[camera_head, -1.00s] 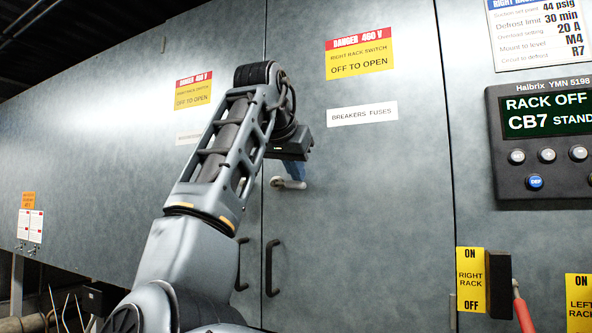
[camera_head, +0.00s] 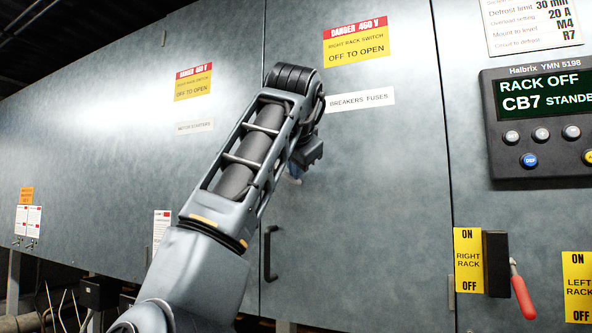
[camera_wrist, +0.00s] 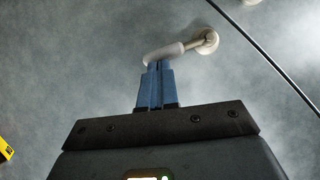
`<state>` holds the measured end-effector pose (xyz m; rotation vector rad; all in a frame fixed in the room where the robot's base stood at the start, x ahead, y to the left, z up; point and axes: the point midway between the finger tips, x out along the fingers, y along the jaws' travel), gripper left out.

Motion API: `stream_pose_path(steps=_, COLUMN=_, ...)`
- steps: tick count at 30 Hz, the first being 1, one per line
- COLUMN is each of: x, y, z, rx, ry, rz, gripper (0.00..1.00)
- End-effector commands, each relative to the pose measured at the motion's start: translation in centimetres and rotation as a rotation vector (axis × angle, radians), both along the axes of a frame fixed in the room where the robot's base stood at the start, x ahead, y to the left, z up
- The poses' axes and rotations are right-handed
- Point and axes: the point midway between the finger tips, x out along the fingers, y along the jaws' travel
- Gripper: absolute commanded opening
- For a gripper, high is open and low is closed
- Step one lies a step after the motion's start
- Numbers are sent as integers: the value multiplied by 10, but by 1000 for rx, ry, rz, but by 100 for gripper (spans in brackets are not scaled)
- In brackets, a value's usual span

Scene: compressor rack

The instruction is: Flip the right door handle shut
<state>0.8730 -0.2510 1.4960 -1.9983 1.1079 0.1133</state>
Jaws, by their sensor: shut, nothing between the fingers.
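The right door handle (camera_wrist: 178,50) is a pale lever with a round pivot, on a grey door panel. In the wrist view its lever runs left from the pivot, tilted slightly down. My gripper (camera_wrist: 157,66) has blue fingers, shut together and empty. Their tips meet or overlap the free end of the lever; whether they press on it I cannot tell. In the head view my gripper (camera_head: 295,176) is at the right door (camera_head: 370,220), and my arm hides most or all of the handle.
A black pull handle (camera_head: 270,253) stands on the door below. A door seam (camera_wrist: 262,50) and part of another pale handle (camera_wrist: 251,2) show in the wrist view. To the right are a control display (camera_head: 540,125) and a red-handled switch lever (camera_head: 522,293). The door's right side is clear.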

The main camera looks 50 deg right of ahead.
Motion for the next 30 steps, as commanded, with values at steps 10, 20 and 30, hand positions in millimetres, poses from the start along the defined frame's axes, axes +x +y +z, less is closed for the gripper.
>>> stream_pose_path(steps=10, x=5, y=2, z=-30, rx=67, ry=-182, rz=-1, gripper=0)
stream_pose_path(steps=20, x=16, y=5, z=-49, rx=174, ry=-476, rz=-1, gripper=0)
stream_pose_path(steps=30, x=30, y=10, z=-60, rx=266, ry=-730, rz=-1, gripper=0)
